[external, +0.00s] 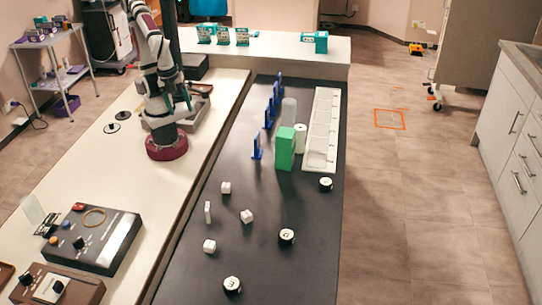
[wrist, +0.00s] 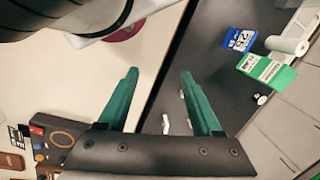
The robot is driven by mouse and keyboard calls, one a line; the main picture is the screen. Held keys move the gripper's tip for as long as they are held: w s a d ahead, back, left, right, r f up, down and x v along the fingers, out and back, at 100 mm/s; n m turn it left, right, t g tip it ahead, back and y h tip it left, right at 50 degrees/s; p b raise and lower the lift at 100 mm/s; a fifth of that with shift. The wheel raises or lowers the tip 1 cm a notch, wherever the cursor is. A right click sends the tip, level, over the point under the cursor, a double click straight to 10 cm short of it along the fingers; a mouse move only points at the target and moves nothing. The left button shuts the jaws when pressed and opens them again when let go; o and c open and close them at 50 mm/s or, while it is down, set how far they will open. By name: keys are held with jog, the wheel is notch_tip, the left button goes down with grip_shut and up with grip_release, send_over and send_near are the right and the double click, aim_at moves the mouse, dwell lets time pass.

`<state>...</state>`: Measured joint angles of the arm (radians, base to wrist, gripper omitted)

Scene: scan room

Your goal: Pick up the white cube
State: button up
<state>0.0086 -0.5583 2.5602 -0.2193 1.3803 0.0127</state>
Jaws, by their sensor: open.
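Three small white cubes stand on the black table: one at the back (external: 226,188), one in the middle (external: 246,216) and one nearer the camera (external: 209,246). A thin upright white block (external: 208,212) stands beside them. In the wrist view, small white pieces (wrist: 166,124) show beyond the gap between my fingers, partly hidden; I cannot tell which is which. My gripper (wrist: 159,72) is open and empty, with two green fingers apart. In the external view my gripper (external: 177,103) is raised over the pale bench, away from and behind the cubes.
A green box (external: 285,148), blue stands (external: 256,147), a white cylinder (external: 300,138) and a long white tray (external: 320,130) stand farther back. Black-and-white round pieces (external: 286,236) lie to the right and front. A control box (external: 92,240) sits on the pale bench.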

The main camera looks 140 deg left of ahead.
dwell(0.4)
jog(key=shift+o, duration=0.5)
jog(key=w+m+y, duration=0.5)
jog(key=w+m, duration=0.2)
jog(key=w, duration=0.6)
jog(key=m+t+y, duration=0.3)
jog(key=m+t, duration=0.4)
jog(key=m, duration=0.3)
send_near(208, 243)
jog(key=s+a+r, duration=0.5)
jog(key=s+r, duration=0.2)
jog(key=r, duration=0.1)
jog(key=d+f+m+t, duration=0.1)
jog(key=d+f, duration=0.1)
jog(key=w+d+f+m+t, duration=0.1)
jog(key=d+f+m, duration=0.1)
jog(key=d, duration=0.1)
jog(key=w+d+f+m+t, duration=0.1)
jog(key=d+f+m, duration=0.1)
jog(key=d+f, duration=0.1)
jog(key=shift+w+h, duration=0.1)
jog(key=shift+h, duration=0.3)
jog(key=x, duration=1.5)
jog(key=shift+a+f, duration=0.4)
grip_shut()
